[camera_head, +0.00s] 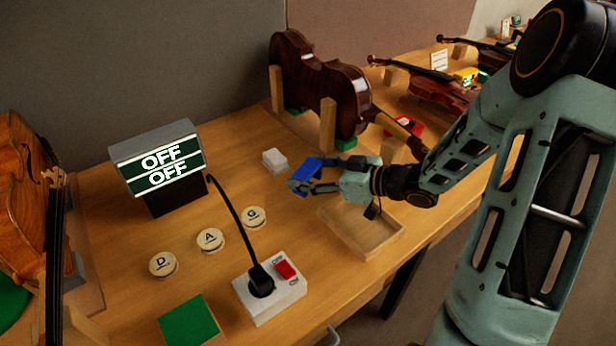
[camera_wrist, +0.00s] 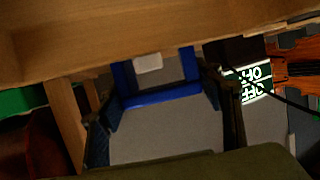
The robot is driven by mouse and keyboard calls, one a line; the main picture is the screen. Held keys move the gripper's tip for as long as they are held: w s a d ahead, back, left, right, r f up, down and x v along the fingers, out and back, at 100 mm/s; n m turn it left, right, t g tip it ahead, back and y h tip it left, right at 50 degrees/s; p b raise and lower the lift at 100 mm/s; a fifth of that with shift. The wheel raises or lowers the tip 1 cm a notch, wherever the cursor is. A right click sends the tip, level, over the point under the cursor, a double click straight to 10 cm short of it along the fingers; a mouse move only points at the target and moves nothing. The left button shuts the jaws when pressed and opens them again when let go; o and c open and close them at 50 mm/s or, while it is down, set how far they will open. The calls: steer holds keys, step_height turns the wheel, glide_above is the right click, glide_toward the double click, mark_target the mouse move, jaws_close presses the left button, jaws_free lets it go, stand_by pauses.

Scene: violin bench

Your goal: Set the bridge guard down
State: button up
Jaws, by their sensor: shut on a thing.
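A blue piece that looks like the bridge guard (camera_head: 309,168) is held in my gripper (camera_head: 303,186), above the bench near its middle. In the wrist view the blue guard (camera_wrist: 162,97) shows as a U-shaped piece between the two fingers of my gripper (camera_wrist: 165,112). The gripper is shut on it. The gap between the guard and the bench is hard to judge. The fingers hide part of the guard in the head view.
A small white block (camera_head: 275,160) lies left of the guard. A shallow wooden tray (camera_head: 385,246) lies below my gripper. A dark violin (camera_head: 315,85) stands behind between wooden posts. An OFF sign (camera_head: 160,165), round discs (camera_head: 210,240), a power box (camera_head: 285,305) and a green pad (camera_head: 188,322) occupy the left.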

steer(key=shift+f, duration=0.4)
steer(key=shift+f, duration=0.2)
steer(key=shift+s+f+b, duration=0.25)
steer(key=shift+f+b, duration=0.05)
steer(key=shift+f, duration=0.15)
steer(key=o, duration=0.9)
steer(key=shift+s+f, duration=0.15)
steer(key=shift+f, duration=0.05)
steer(key=shift+o, duration=0.2)
steer(key=shift+d, duration=0.1)
steer(key=shift+r, duration=0.3)
steer(key=v, duration=0.2)
steer(key=p+v, duration=0.1)
steer(key=v, duration=0.2)
steer(key=r+v, duration=0.1)
steer(key=v, duration=0.1)
steer(key=shift+w+d+r, duration=0.1)
steer(key=shift+w+d, duration=0.05)
steer(key=shift+w, duration=0.1)
